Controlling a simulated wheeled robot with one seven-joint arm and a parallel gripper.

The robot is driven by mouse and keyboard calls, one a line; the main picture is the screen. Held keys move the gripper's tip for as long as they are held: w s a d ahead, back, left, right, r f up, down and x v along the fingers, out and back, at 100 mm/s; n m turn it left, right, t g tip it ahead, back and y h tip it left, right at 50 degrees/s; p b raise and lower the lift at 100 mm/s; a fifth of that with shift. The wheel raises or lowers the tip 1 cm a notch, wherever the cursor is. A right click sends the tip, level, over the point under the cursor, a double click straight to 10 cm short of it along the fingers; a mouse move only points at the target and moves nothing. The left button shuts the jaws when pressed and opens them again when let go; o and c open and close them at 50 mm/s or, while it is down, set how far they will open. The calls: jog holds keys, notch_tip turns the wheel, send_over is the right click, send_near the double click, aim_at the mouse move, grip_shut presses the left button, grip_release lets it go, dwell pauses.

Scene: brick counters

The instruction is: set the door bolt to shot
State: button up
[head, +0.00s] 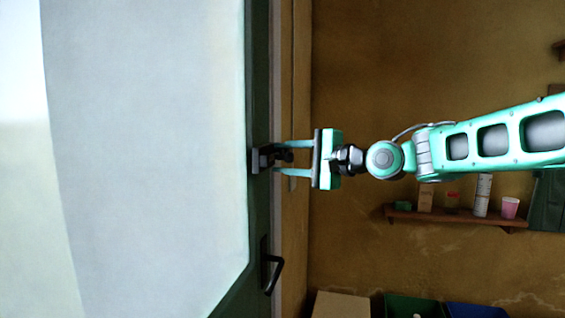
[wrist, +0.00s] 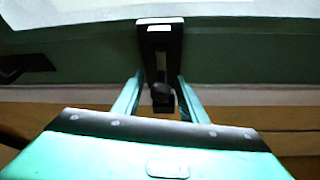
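The door bolt (head: 264,158) is a small black fitting on the dark green door frame, at the middle left of the head view. In the wrist view the bolt (wrist: 160,50) shows as a black plate with a dark knob at its lower end. My gripper (head: 284,158) reaches left to it, with one finger above and one below the knob. In the wrist view the two teal fingers (wrist: 155,95) stand apart on either side of the knob. The gap beside each finger looks open, though contact is hard to judge.
A black door handle (head: 272,272) sits on the frame below the bolt. A pale glass pane (head: 150,150) fills the left. A wall shelf (head: 455,218) holds a pink cup (head: 510,208) and other small items. Bins and a box stand at the bottom right.

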jog(key=v, duration=1)
jog(key=shift+w, duration=0.1)
jog(key=s+d+f+n+g+h, duration=0.1)
jog(key=s+d+f+h, duration=0.3)
jog(key=d+f, duration=0.55)
jog(key=s+d+f+n+g+h, duration=0.1)
jog(key=s+d+f+g+h, duration=0.15)
jog(key=d+f+h, duration=0.5)
jog(key=s+d+f+g, duration=0.2)
jog(key=s+d+f, duration=0.2)
jog(key=s, duration=0.5)
jog(key=s+d+f+n+g+h, duration=0.1)
jog(key=s+d+f+g, duration=0.2)
jog(key=s, duration=0.7)
jog(key=s+d+f+g, duration=0.2)
jog(key=s+d+f, duration=0.5)
jog(key=s+f, duration=0.2)
jog(key=shift+s+n+g, duration=0.3)
jog(key=shift+s+g, duration=0.05)
jog(key=shift+s, duration=0.3)
jog(key=shift+w+f+h, duration=0.15)
jog(key=shift+h, duration=0.1)
